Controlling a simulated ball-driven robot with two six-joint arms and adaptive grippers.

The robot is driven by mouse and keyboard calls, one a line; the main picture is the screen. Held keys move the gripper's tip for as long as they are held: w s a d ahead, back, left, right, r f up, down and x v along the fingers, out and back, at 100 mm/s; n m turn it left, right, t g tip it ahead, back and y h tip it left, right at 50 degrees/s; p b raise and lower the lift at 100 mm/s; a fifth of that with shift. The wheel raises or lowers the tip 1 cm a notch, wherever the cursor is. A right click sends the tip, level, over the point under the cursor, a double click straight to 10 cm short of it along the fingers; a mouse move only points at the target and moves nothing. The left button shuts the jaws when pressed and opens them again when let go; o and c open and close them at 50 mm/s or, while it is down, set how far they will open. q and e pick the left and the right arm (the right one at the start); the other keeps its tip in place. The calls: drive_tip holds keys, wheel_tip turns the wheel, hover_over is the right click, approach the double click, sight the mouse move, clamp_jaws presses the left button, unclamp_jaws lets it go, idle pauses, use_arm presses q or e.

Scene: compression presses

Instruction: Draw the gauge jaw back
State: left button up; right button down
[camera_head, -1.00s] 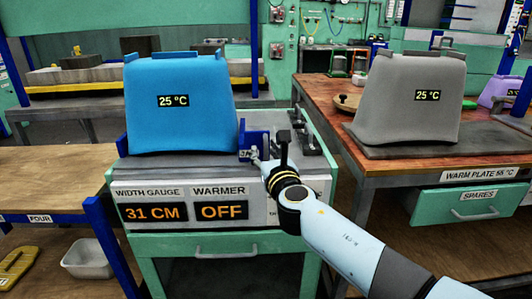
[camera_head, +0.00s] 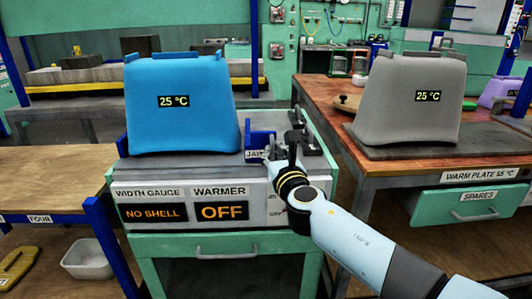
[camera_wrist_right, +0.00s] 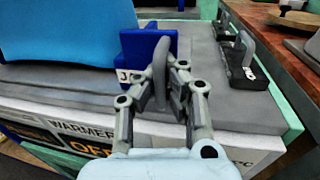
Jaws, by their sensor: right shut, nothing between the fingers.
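The gauge jaw (camera_head: 262,140) is a small blue upright block with a partly hidden label. It stands on the grey gauge bed, just right of the blue shell (camera_head: 180,105), with a narrow gap between them. The jaw also shows in the right wrist view (camera_wrist_right: 148,47). My right gripper (camera_head: 270,155) is shut, low at the jaw's front right side. In the wrist view a grey upright handle (camera_wrist_right: 160,62) rises at its fingertips; I cannot tell whether they touch it. The width gauge display (camera_head: 151,213) reads NO SHELL. My left gripper is not in view.
A grey clamp (camera_wrist_right: 245,62) on a dark base stands right of the jaw on the bed. The warmer display (camera_head: 222,211) reads OFF. A grey shell (camera_head: 410,98) stands on the warm plate at right. A wooden table (camera_head: 50,180) is clear at left.

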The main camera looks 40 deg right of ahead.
drive_tip(key=s+d, duration=0.1)
drive_tip(key=d, duration=0.1)
drive_tip(key=s+d, duration=0.1)
drive_tip(key=d, duration=0.1)
drive_tip(key=s+d, duration=0.2)
drive_tip(key=shift+f, duration=0.15)
drive_tip(key=c, duration=1.4)
unclamp_jaws()
drive_tip(key=shift+s+d, duration=0.1)
drive_tip(key=shift+d, duration=0.1)
drive_tip(key=v, duration=1.2)
drive_tip(key=shift+a, duration=0.1)
